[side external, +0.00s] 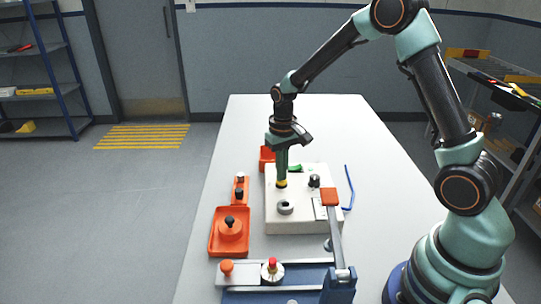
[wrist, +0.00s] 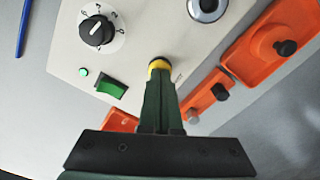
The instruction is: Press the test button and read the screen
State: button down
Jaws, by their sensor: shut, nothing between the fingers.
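A pale test box (side external: 300,223) sits on the table. It also fills much of the wrist view (wrist: 150,20). My gripper (side external: 281,183) is shut and empty and points straight down over the box. In the wrist view its fingertips (wrist: 159,72) are at a yellow-ringed button (wrist: 158,65) and hide most of it; I cannot tell whether the button is pressed down. A small green light (wrist: 84,72) glows beside a green rocker switch (wrist: 110,88). A black dial (wrist: 97,30) has numbers around it. I cannot make out a readable screen in either view.
A round metal socket (side external: 285,207) is on the box. Orange trays with dark knobs (side external: 230,236) stand left of it. A blue fixture (side external: 300,296) with an orange-handled lever (side external: 329,197) is at the front. A blue pen (side external: 348,188) lies on the right. The far table is clear.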

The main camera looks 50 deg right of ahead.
jog(key=shift+r, duration=2.65)
